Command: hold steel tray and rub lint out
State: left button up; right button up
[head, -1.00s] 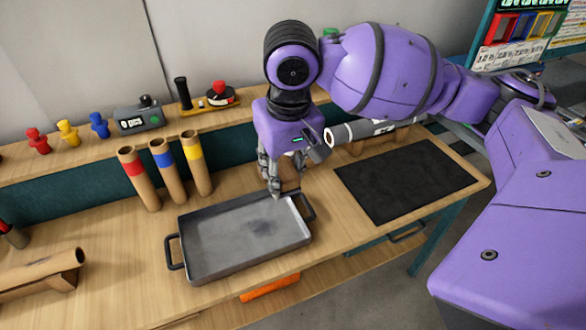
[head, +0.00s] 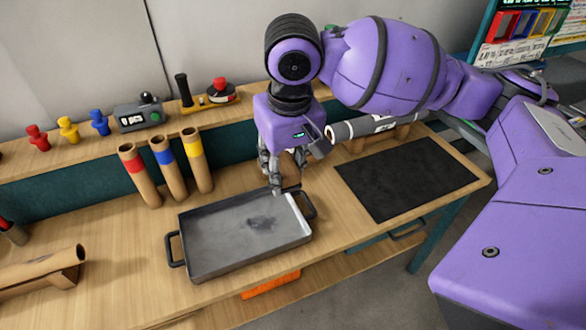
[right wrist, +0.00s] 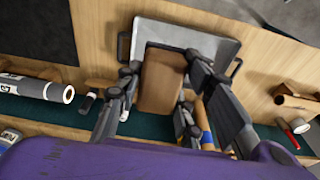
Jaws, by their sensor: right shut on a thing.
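The steel tray (head: 215,255) lies on the wooden bench, a shallow grey pan with a dark handle at each end. A dark grey smudge of lint (head: 262,222) shows on its floor, right of the middle. My right gripper (head: 276,184) is over the tray's back right corner, pointing down. It is shut on a brown block (right wrist: 160,85), which sits between the fingers in the right wrist view. In the head view the block (head: 291,165) is partly hidden behind the fingers. Its underside is hidden. My left gripper is not in view.
Cardboard tubes with red, blue and yellow bands (head: 166,170) stand behind the tray. A black mat (head: 405,180) lies to the right. A brown roll (head: 40,268) rests at the left. Bare bench lies left of the tray.

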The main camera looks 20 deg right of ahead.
jog(key=w+a+f+m, duration=0.3)
jog(key=w+a+f, duration=0.3)
jog(key=a+f, duration=0.45)
jog(key=w+f+m, duration=0.2)
jog(key=f, duration=0.2)
jog(key=w+f+m+g, duration=0.1)
jog(key=w+f+m, duration=0.1)
jog(key=f, duration=0.3)
jog(key=w+d+f+m, duration=0.1)
jog(key=w+f+m, duration=0.1)
jog(key=f, duration=0.2)
jog(key=shift+f+g, duration=0.15)
jog(key=shift+g, duration=0.15)
notch_tip(320, 180, down, 3)
jog(key=shift+r, duration=0.1)
jog(key=shift+w+d+f, duration=0.15)
jog(key=shift+d+f, duration=0.05)
jog(key=shift+d, duration=0.55)
send_over(278, 218)
notch_tip(278, 218, up, 2)
jog(key=shift+a+r, duration=0.15)
jog(key=shift+r, duration=0.55)
